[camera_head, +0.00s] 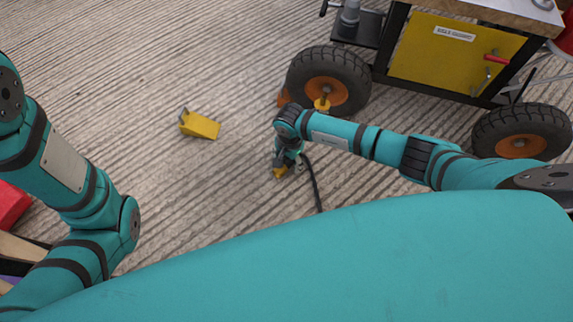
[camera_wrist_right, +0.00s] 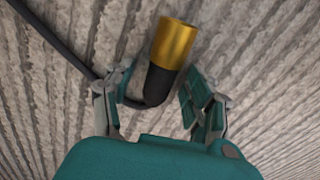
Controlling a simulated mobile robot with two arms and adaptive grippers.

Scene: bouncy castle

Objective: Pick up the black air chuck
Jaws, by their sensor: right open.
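The black air chuck (camera_wrist_right: 160,85) has a wide brass-coloured end (camera_wrist_right: 173,42) and a black hose curving off to the upper left in the right wrist view. My right gripper (camera_wrist_right: 158,92) is open, with one finger on each side of the chuck's black body. I cannot tell whether either finger touches it. In the head view my right gripper (camera_head: 287,163) is low over the ribbed floor, and only the chuck's yellowish end (camera_head: 280,172) and the hose (camera_head: 315,185) show beside it. My left arm is at the left edge; its gripper is out of view.
A yellow wedge-shaped block (camera_head: 200,125) lies on the floor to the left. A wheeled cart with a yellow door (camera_head: 435,55) stands at the back right; its near tyre (camera_head: 330,68) is close behind my right forearm. A red object (camera_head: 12,205) is at the left edge.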

